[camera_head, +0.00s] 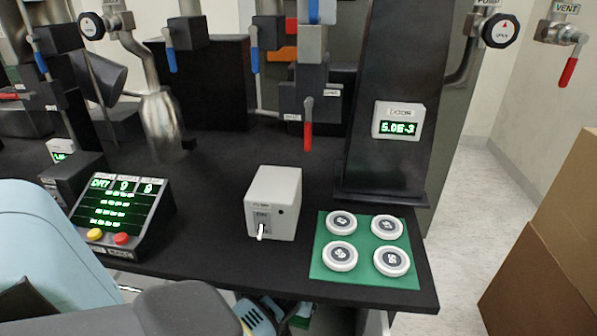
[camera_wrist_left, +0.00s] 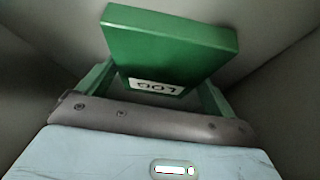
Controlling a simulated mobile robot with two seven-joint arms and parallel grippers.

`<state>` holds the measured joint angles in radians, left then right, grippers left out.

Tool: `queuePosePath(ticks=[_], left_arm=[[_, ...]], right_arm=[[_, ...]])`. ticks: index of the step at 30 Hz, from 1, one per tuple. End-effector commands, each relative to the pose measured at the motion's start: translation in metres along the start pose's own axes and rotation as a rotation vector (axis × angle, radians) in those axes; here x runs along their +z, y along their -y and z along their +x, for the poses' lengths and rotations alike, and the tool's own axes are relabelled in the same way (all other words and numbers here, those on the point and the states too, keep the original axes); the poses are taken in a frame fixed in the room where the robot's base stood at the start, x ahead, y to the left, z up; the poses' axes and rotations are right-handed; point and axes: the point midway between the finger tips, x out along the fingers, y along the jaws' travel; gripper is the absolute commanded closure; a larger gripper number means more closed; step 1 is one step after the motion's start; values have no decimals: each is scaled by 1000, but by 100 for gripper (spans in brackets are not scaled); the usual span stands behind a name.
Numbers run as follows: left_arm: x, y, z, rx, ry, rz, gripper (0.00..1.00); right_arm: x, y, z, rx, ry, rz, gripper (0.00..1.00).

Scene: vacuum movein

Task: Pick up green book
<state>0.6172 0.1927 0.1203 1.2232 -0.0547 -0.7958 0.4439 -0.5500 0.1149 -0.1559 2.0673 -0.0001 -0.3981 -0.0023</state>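In the left wrist view the green book (camera_wrist_left: 170,42) is tilted, with a white label on its near edge. My left gripper (camera_wrist_left: 160,92) has its two fingers apart, one at each side of the book's lower part. The book hides the fingertips, so I cannot tell whether they press on it. In the head view my left arm comes in from the lower left and goes down past the table's front edge. A small green patch (camera_head: 301,317) shows there, too hidden to identify.
Plain grey walls surround the book in the left wrist view. The black table (camera_head: 205,225) above carries a display box (camera_head: 122,208), a white switch box (camera_head: 274,204) and a green mat (camera_head: 363,275) with several round white pieces. Cardboard boxes (camera_head: 540,265) stand at the right.

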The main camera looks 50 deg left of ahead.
Motion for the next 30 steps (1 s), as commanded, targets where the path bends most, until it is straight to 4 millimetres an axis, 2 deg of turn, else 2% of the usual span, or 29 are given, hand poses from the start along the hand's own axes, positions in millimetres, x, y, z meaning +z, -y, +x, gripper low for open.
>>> queuePosePath(ticks=[1,6,16,23,30], left_arm=[[0,0,0,0,0,0,22],[0,0,0,0,-1,0,42],[-4,0,-5,1,-2,0,42],[-21,-1,-30,3,-6,-1,42],[23,-1,-57,2,3,0,42]], right_arm=[[0,0,0,0,0,0,64],[0,0,0,0,0,0,64],[-2,0,-1,0,-3,0,64],[-10,0,-7,2,-12,-2,64],[-11,2,-12,2,-11,3,64]])
